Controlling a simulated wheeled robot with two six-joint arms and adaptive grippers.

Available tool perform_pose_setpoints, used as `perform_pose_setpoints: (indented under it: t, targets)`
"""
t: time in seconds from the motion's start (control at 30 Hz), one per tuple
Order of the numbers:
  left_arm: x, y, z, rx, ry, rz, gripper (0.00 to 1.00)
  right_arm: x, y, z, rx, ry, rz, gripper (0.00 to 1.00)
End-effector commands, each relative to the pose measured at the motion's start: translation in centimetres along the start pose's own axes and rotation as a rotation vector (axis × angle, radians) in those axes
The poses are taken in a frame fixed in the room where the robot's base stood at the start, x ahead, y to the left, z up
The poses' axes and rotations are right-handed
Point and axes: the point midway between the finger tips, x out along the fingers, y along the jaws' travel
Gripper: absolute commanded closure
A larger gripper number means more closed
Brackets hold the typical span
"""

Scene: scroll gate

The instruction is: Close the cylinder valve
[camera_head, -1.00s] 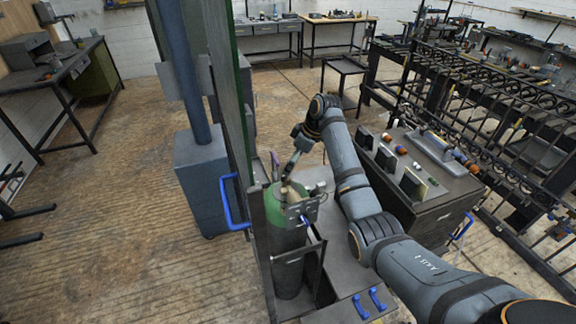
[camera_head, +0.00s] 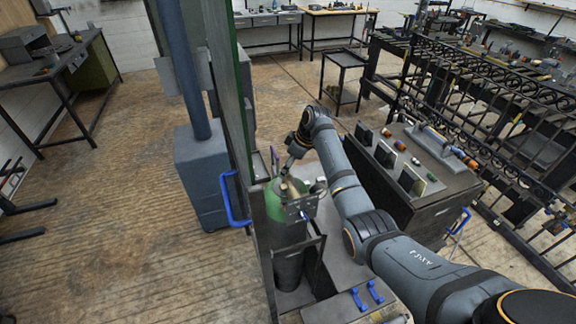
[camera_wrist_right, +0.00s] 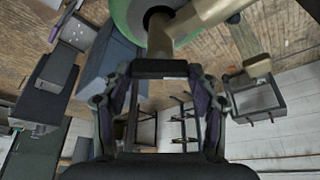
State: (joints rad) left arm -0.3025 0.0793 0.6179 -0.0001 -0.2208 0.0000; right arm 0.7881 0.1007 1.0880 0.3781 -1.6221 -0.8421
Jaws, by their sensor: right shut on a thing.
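The gas cylinder (camera_head: 291,261) stands upright in a narrow rack in the head view, dark grey below with a green shoulder (camera_head: 277,210). Its brass valve (camera_wrist_right: 191,24) shows at the top of the right wrist view, over the cylinder's green top (camera_wrist_right: 122,14). My right gripper (camera_wrist_right: 160,70) is at the valve, its two fingers shut on a dark part at the end of the brass stem. In the head view my right gripper (camera_head: 286,172) reaches down to the valve from above and largely hides it. My left gripper is not in view.
A dark cabinet (camera_head: 425,205) with tools on top stands right of my arm. Blue handles (camera_head: 368,296) lie in front. Open floor (camera_head: 120,200) is at the left.

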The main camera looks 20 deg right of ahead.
Motion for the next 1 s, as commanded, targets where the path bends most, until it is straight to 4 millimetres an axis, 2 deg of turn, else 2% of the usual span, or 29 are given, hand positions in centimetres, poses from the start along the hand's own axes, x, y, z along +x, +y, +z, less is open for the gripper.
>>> perform_pose_setpoints:
  t: [0.17, 0.37, 0.7, 1.0]
  targets:
    - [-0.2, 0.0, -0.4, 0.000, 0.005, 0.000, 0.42, -0.1, 0.0, 0.0, 0.008, 0.000, 0.003, 0.71]
    - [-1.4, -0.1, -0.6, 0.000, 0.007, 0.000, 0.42, -0.3, -0.1, -0.1, 0.067, -0.001, 0.026, 0.71]
    - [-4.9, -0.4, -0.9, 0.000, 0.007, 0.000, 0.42, -0.5, -0.3, -0.3, 0.310, -0.001, 0.126, 0.71]
    - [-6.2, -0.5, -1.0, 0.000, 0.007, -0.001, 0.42, -0.1, -0.4, -0.3, 0.540, 0.001, 0.222, 0.71]
